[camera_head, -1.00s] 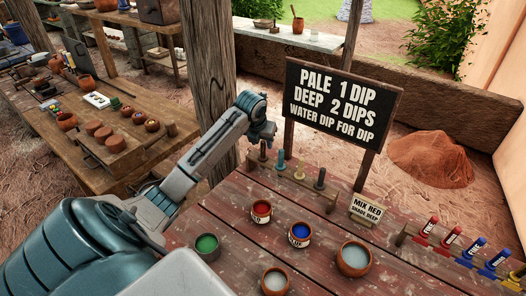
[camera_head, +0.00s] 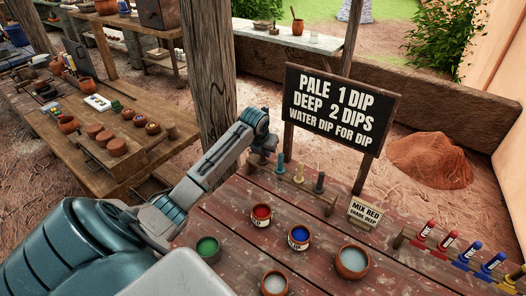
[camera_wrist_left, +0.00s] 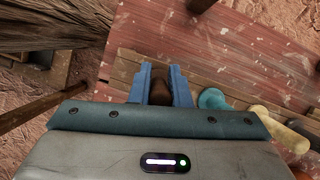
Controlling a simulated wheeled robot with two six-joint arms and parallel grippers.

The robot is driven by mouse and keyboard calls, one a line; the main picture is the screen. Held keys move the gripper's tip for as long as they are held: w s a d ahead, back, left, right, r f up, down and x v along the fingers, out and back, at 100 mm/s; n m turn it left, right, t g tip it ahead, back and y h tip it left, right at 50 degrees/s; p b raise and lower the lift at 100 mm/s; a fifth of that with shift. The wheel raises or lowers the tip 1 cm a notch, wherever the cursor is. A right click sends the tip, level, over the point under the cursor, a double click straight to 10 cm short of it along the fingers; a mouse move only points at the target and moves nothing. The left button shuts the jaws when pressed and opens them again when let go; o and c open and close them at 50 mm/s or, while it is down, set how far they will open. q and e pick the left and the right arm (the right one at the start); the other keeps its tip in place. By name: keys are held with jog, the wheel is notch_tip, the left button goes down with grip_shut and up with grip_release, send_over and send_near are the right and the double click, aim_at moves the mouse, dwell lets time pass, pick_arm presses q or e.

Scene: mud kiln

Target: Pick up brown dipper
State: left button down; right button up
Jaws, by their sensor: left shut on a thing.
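The brown dipper (camera_wrist_left: 160,93) shows in the left wrist view, its rounded end between the two blue fingers of my left gripper (camera_wrist_left: 160,88). The fingers are shut on it. In the head view my left gripper (camera_head: 262,150) is at the left end of the wooden dipper rack (camera_head: 308,191), largely covering the brown dipper. I cannot tell whether the dipper is clear of the rack. The teal dipper (camera_head: 280,164), yellow dipper (camera_head: 299,173) and dark grey dipper (camera_head: 319,183) stand upright in the rack. My right gripper is out of view.
Red (camera_head: 261,213), blue (camera_head: 299,236) and green (camera_head: 207,247) pots and two bowls of pale liquid stand in front. A wooden post (camera_head: 209,80) rises behind my arm.

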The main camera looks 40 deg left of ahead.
pick_arm(q)
notch_tip(320, 180, up, 10)
jog(key=b, duration=0.2)
jog(key=shift+b, duration=0.3)
jog(key=shift+r+p, duration=0.1)
jog(key=shift+p, duration=0.55)
